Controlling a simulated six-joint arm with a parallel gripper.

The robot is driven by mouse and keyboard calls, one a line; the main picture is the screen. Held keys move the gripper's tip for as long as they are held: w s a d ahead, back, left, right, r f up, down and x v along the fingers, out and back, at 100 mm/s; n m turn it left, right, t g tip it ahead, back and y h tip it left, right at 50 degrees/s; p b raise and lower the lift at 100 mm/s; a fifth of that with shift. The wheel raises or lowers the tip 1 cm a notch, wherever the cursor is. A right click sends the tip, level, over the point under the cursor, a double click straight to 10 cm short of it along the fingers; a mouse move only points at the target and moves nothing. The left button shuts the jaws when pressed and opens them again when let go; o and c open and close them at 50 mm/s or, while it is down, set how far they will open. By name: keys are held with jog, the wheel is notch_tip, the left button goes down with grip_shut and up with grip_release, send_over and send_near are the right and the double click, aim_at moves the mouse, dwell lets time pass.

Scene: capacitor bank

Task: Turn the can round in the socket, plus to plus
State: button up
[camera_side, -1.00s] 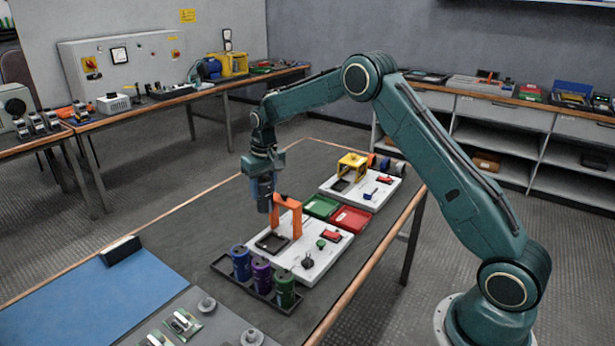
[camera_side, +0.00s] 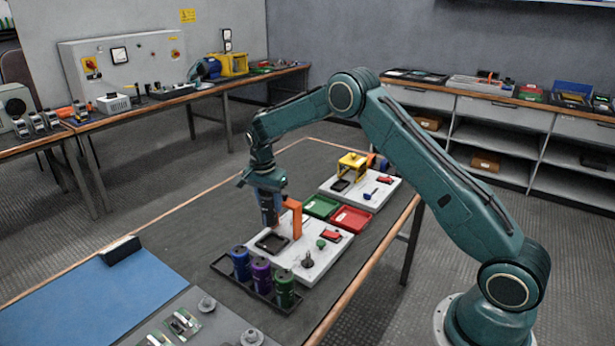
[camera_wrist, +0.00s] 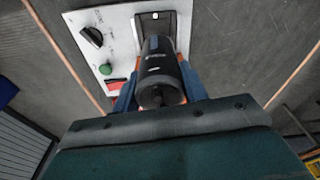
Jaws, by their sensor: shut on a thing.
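My gripper (camera_side: 270,218) is shut on a dark can (camera_wrist: 162,65), with a blue finger on each side of it in the wrist view. The can's near end, with a small stud, faces the wrist camera. Small pale marks show on its side, too small to read. The black square socket (camera_side: 272,243) lies on the front white board (camera_side: 315,262) and looks empty in the side view. The can appears to be above the board at the socket's far side. A small white mark (camera_wrist: 155,16) shows in the socket area beyond the can.
An orange bracket (camera_side: 295,217) stands close to the right of my gripper. A rack of blue, purple and green cans (camera_side: 262,270) stands in front. A black knob (camera_side: 307,259), a green button (camera_side: 321,244), and green and red trays (camera_side: 351,219) are nearby.

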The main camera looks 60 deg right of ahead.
aim_at(271, 223)
jog(key=shift+d+f+m, duration=0.15)
jog(key=shift+f+m, duration=0.1)
jog(key=shift+m, duration=0.65)
jog(key=shift+s, duration=0.1)
jog(key=shift+f, duration=0.15)
jog(key=shift+f, duration=2.5)
jog(key=shift+f, duration=1.05)
dwell(0.5)
jog(key=o, duration=1.2)
jog(key=shift+o, duration=0.2)
jog(key=shift+f, duration=0.1)
jog(key=shift+r, duration=4.05)
